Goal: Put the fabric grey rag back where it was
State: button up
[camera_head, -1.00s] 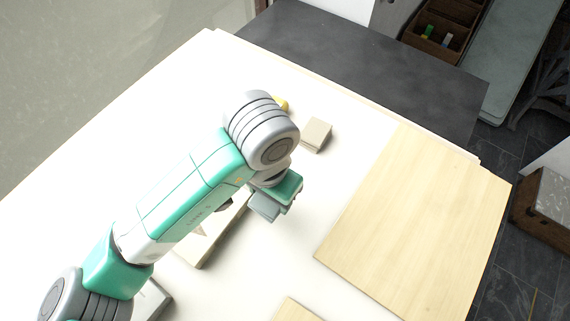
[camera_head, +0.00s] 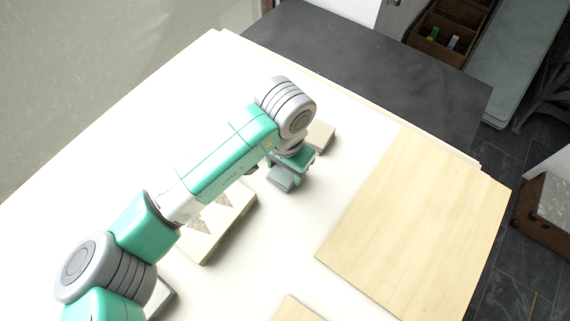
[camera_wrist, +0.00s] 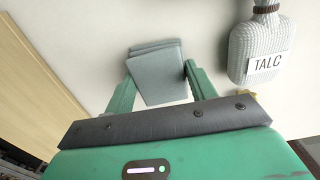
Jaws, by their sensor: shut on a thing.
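The grey rag (camera_wrist: 158,75) is a small folded pale blue-grey pad between the two fingers of my gripper (camera_wrist: 160,84) in the wrist view. My gripper is shut on it. In the head view my gripper (camera_head: 284,178) hangs over the white tabletop (camera_head: 300,222), left of the large wooden board. The rag's grey edge (camera_head: 279,180) shows at the gripper's lower left. I cannot tell the exact gap between rag and table.
A grey textured bag labelled TALC (camera_wrist: 262,48) lies to the right in the wrist view. A beige block (camera_head: 321,136) sits just behind my gripper. A pale slab with dark triangular marks (camera_head: 215,228) lies left. The wooden board (camera_head: 415,225) covers the right side.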

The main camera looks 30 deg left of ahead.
jog(key=shift+f, duration=0.2)
jog(key=o, duration=1)
jog(key=shift+r, duration=0.1)
notch_tip(320, 180, up, 12)
jog(key=shift+r+b, duration=0.15)
jog(key=shift+b, duration=0.3)
